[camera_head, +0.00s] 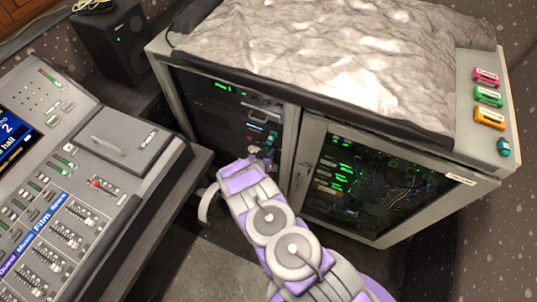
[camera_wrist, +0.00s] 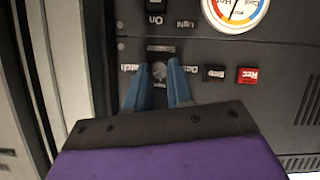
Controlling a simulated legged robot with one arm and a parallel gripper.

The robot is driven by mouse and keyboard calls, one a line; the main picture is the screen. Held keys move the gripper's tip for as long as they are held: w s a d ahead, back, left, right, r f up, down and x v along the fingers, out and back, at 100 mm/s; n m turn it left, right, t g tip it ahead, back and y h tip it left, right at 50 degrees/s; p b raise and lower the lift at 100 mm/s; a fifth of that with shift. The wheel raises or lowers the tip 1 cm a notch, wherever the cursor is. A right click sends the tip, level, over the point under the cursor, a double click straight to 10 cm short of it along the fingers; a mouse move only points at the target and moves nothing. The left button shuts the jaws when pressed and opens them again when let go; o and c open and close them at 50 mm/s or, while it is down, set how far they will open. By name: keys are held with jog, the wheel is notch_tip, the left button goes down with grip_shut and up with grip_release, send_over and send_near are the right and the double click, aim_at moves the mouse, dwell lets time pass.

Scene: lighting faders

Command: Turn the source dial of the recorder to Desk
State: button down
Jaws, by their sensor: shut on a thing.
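The recorder's dark front panel (camera_wrist: 275,120) fills much of the wrist view. Its source dial (camera_wrist: 159,72) is a small grey knob, seen between my blue fingertips. A partly covered label reading "atch" is left of the dial, and one starting "De" is right of it. The pointer's direction is too small to tell. My gripper (camera_wrist: 160,75) is shut on the dial, one finger on each side. In the head view my gripper (camera_head: 262,153) reaches into the left bay of the rack, and my arm hides part of that bay.
Beside the dial are a red Rec button (camera_wrist: 248,75), a black button (camera_wrist: 214,73) and a Cool/Hot gauge (camera_wrist: 236,12). The rack's right door (camera_head: 470,182) is shut. A mixing desk (camera_head: 60,200) stands left. Cloth (camera_head: 310,50) and colored labelled items (camera_head: 489,97) lie on top.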

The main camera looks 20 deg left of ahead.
jog(key=n+h, duration=0.1)
jog(key=n, duration=0.1)
jog(key=a+n+h, duration=0.1)
jog(key=shift+w+r+n+h, duration=0.1)
jog(key=shift+n+h, duration=0.2)
jog(key=shift+n, duration=0.1)
dwell(0.5)
jog(key=c, duration=1)
grip_release()
jog(key=shift+a, duration=0.1)
jog(key=shift+d, duration=0.2)
jog(key=s+d+r+p, duration=0.2)
jog(key=s+d+p, duration=0.1)
jog(key=s, duration=0.3)
jog(key=s+d+r+p, duration=0.2)
jog(key=s+d+p, duration=0.1)
jog(key=s+d, duration=0.2)
jog(key=s, duration=0.2)
jog(key=shift+s+d+r, duration=0.15)
jog(key=shift+s+r, duration=0.1)
jog(key=shift+s, duration=0.05)
